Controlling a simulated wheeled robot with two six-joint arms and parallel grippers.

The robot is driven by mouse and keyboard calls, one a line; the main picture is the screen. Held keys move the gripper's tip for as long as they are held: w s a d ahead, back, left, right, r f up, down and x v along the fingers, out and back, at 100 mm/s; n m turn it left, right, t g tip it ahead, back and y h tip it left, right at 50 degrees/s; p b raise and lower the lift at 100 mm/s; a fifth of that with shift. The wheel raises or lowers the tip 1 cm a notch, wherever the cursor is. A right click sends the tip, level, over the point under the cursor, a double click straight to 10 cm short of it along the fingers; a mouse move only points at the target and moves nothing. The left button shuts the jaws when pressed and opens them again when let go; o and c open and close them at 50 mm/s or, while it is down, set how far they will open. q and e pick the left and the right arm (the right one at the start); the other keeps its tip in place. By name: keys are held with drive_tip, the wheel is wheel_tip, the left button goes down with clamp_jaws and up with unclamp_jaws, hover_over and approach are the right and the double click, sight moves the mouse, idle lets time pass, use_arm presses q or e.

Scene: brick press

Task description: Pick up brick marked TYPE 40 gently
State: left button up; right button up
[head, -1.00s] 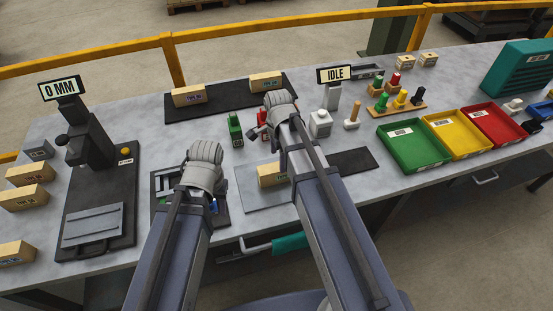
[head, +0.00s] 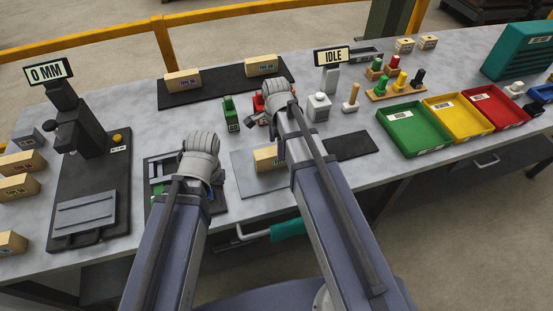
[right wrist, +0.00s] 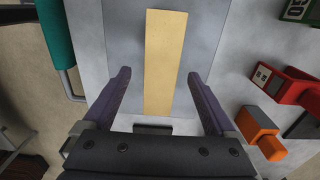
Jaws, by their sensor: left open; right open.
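A tan brick (head: 265,158) lies on a grey plate (head: 243,182) at the bench's front middle, partly hidden by my right arm. In the right wrist view the same brick (right wrist: 165,55) stretches between the fingers of my right gripper (right wrist: 158,76), which is open, with a gap on both sides. Its label is not readable here. Two more labelled tan bricks (head: 183,80) (head: 262,66) lie on a dark mat at the back, and several (head: 18,187) lie at the left edge; their print is too small to read surely. My left gripper (head: 203,165) is over a dark tray, its fingers mostly hidden.
A black press (head: 80,130) with a "0 MM" sign stands at left. A green block (head: 230,113) and red tool (head: 258,107) are behind the plate. A white bottle (head: 318,106) and green, yellow and red bins (head: 413,130) stand at right. A dark pad (head: 352,146) is bare.

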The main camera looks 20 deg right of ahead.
sight(276, 150)
use_arm(q)
wheel_tip(276, 150, down, 4)
drive_tip(key=b, duration=0.3)
drive_tip(key=shift+f, duration=0.1)
use_arm(e)
wheel_tip(276, 150, down, 4)
drive_tip(key=shift+d+f, duration=0.1)
drive_tip(key=c, duration=1.3)
